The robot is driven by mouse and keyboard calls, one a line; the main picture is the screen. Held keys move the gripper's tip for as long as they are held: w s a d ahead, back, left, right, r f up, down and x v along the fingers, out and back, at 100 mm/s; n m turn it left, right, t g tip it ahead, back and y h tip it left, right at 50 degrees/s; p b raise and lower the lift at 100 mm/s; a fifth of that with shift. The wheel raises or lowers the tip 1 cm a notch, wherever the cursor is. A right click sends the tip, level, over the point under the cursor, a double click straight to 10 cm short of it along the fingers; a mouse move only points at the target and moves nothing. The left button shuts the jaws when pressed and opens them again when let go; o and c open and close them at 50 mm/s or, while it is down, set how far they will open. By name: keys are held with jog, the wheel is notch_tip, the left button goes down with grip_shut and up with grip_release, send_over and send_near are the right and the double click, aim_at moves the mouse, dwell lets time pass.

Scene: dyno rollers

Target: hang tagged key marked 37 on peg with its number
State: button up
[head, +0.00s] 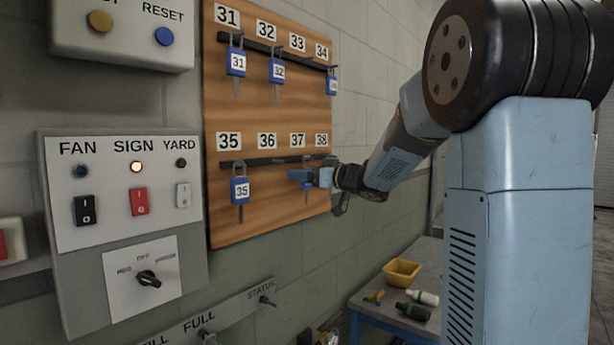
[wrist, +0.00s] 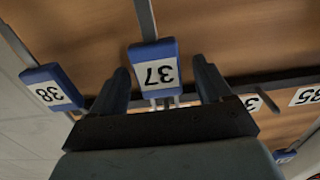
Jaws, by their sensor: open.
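The tagged key marked 37 (wrist: 158,68) has a blue tag with a white number plate, upside down in the wrist view. Its shaft points away from the rail, and its loop reaches toward the rail, partly hidden by my gripper. My gripper (wrist: 163,88) is open, one finger on each side of the tag. In the head view my gripper (head: 306,177) is at the lower rail below the number 37 label (head: 297,140), covering most of the key. Whether the loop is around the peg cannot be made out.
The wooden board (head: 265,200) carries two dark rails. Tagged keys 31 (head: 236,62), 32 (head: 277,71) and 35 (head: 240,190) hang there. Key 38 (wrist: 52,88) is close beside my gripper. A switch panel (head: 120,220) is left of the board; a table (head: 375,305) stands below right.

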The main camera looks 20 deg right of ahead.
jog(key=shift+d, duration=0.1)
jog(key=s+d+r+m+t+h, duration=0.1)
jog(key=s+d+m+t+h, duration=0.35)
jog(key=s+d+h, duration=0.8)
jog(key=s+a+f+m+g, duration=0.1)
jog(key=s+a+f+g, duration=0.2)
jog(key=s, duration=0.5)
jog(key=s+a+f+g+y, duration=0.1)
jog(key=s+a+f+g, duration=0.3)
jog(key=s+f+g, duration=0.2)
jog(key=s+a+f+m+g+y, duration=0.1)
jog(key=s+a+f+g, duration=0.3)
jog(key=s+f, duration=0.3)
jog(key=s, duration=0.5)
jog(key=shift+s+a+f+m, duration=0.15)
jog(key=shift+a+f+m, duration=0.1)
jog(key=shift+f+m, duration=0.15)
jog(key=shift+g, duration=0.25)
dwell(0.7)
jog(key=shift+c, duration=0.3)
